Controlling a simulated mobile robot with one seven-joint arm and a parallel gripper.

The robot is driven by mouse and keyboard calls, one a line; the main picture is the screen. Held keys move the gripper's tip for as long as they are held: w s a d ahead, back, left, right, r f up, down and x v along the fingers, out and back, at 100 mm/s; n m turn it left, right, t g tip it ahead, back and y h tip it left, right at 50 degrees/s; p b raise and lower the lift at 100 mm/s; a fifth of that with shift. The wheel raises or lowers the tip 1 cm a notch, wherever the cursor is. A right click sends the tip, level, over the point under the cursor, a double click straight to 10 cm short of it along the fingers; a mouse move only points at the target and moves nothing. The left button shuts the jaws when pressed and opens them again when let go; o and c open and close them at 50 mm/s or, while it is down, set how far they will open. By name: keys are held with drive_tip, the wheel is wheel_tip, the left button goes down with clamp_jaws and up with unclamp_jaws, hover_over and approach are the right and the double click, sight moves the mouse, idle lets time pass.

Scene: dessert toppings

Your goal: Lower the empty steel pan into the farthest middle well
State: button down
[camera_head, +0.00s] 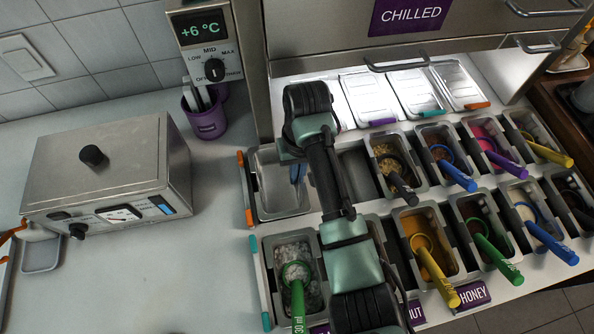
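An empty-looking steel pan (283,198) shows at the left end of the far row, left of my arm. My gripper (298,174) is small and dark at this pan's right side, with a blue part beside it. My arm hides most of it, so I cannot tell whether its fingers are closed on the pan's rim. Whether the pan sits in a well or is held above it is also unclear. A grey, empty-looking well (356,172) lies in the far row just right of my arm, partly covered by it.
Filled pans with coloured ladles stand to the right in both rows. A pan of pale chunks (294,258) with a green ladle (298,300) is at the near left. A steel appliance (105,170) and purple cup (206,122) stand left.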

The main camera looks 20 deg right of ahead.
drive_tip(key=shift+f, duration=1.5)
idle(1.1)
idle(0.6)
idle(0.4)
drive_tip(key=c, duration=0.6)
unclamp_jaws()
wheel_tip(320, 180, up, 8)
drive_tip(key=p, duration=0.8)
drive_tip(key=shift+p, duration=0.35)
idle(0.5)
